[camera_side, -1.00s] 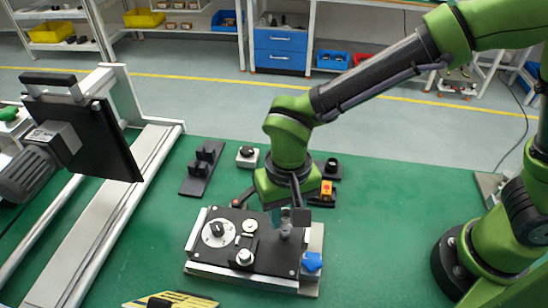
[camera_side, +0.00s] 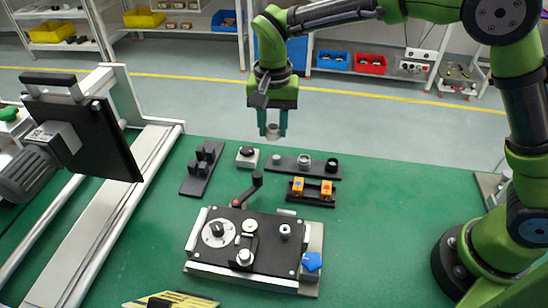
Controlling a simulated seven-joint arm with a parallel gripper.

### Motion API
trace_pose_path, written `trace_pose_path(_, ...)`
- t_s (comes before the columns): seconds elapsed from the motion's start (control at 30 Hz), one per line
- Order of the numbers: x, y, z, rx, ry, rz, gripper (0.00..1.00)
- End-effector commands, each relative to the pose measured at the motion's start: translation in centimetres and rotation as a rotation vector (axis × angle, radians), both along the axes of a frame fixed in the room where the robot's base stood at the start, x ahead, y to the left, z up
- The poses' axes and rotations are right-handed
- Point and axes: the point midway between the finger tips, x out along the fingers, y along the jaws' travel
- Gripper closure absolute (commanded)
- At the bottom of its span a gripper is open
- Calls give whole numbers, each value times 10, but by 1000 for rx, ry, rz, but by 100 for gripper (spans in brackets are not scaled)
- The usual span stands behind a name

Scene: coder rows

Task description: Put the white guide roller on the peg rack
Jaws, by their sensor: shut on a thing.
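My gripper (camera_side: 272,125) is shut on a small pale roller (camera_side: 272,132), which looks like the white guide roller. It holds the roller high, behind and above the peg rack (camera_side: 318,170), apart from it. The rack is a dark bar on the green table. A grey ring-shaped roller (camera_side: 304,161) stands at its middle and a black one (camera_side: 332,165) at its right.
A crank handle (camera_side: 249,190) sticks up behind the unit. A holder with orange blocks (camera_side: 312,190) lies between rack and unit. A small knob box (camera_side: 247,157) and a black stand (camera_side: 202,168) are to the left. The table's right side is clear.

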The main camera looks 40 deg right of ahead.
Motion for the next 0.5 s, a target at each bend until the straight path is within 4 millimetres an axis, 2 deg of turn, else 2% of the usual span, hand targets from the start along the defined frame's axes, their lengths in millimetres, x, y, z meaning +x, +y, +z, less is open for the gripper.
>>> trace_pose_path(0.03, 11, -10, -1, -1, -1, -30, 100)
trace_pose_path(0.23, 36, -37, -3, -4, -3, -109, 100)
trace_pose_path(0.3, 33, -34, -17, -5, 3, -101, 100)
trace_pose_path(0.5, 33, -33, -45, -4, 1, -100, 100)
